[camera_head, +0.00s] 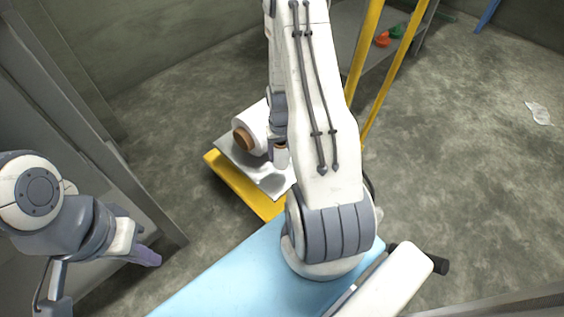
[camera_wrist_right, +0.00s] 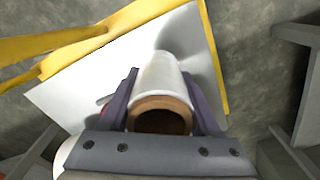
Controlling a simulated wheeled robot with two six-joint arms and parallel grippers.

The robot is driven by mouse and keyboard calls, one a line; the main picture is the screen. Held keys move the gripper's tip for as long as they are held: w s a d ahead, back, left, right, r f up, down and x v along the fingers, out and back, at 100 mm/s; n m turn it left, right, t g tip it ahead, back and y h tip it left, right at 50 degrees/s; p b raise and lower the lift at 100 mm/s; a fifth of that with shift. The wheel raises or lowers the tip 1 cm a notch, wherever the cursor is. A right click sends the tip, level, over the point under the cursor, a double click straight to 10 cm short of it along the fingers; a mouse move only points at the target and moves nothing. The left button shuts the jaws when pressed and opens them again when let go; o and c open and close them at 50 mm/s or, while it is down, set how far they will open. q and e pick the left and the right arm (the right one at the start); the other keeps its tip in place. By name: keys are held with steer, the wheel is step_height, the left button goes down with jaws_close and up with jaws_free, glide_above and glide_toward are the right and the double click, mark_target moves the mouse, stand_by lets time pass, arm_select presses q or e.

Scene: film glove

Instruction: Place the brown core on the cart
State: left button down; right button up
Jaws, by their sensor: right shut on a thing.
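The cart (camera_head: 240,187) has a silver-grey top and yellow edges; its top also shows in the right wrist view (camera_wrist_right: 70,98). My right gripper (camera_wrist_right: 163,92) is shut on a small roll, the brown core (camera_wrist_right: 160,103), with a brown ring at its near end and a pale body. In the head view the held core (camera_head: 281,147) is partly hidden by my right arm, over the cart top. Whether it touches the top is unclear. My left gripper (camera_head: 147,256) hangs at the left, away from the cart; its finger gap is not clear.
A large white roll (camera_head: 258,121) with a brown centre lies at the cart's left far side. A yellow-framed shelf (camera_head: 365,60) with red and green items stands behind. A light blue surface (camera_head: 240,275) is in front. Open floor lies right.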

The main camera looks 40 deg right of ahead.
step_height(320, 180, down, 4)
steer(key=shift+f+b, duration=0.2)
steer(key=shift+b, duration=0.95)
steer(key=shift+f, duration=0.1)
steer(key=shift+f, duration=0.3)
steer(key=o, duration=1.3)
steer(key=shift+o, duration=0.2)
